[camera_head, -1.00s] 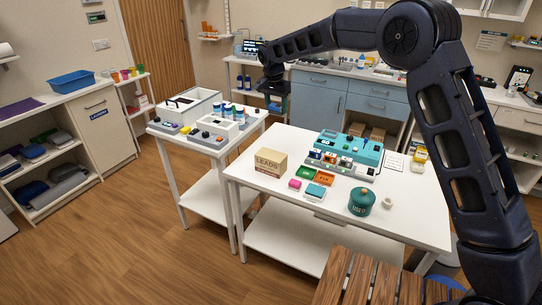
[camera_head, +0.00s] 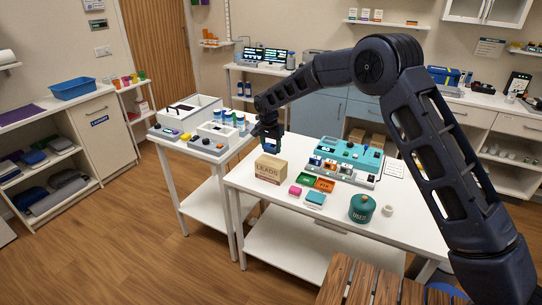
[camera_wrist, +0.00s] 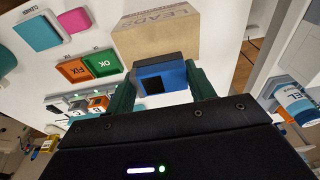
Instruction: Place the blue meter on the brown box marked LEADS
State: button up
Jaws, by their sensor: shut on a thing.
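The brown box marked LEADS (camera_head: 270,169) stands on the white table, near its left end. It also shows in the wrist view (camera_wrist: 157,35), beyond the fingers. My gripper (camera_head: 269,143) is above or just behind the box in the head view, with its fingers pointing down. In the wrist view its green fingers are shut on the blue meter (camera_wrist: 165,79), which has a dark square face. The meter overlaps the edge of the box in that view. I cannot tell how much height separates the meter from the box top.
A teal unit (camera_head: 347,157) stands to the right. A side table (camera_head: 229,156) with bins and bottles stands left.

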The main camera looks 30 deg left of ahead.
aim_at(271, 161)
jog(key=shift+f, duration=2.35)
jog(key=shift+f, duration=0.1)
jog(key=o, duration=1)
jog(key=r, duration=0.4)
jog(key=s+r, duration=0.1)
jog(key=r, duration=0.7)
jog(key=shift+s, duration=0.4)
jog(key=shift+r, duration=0.1)
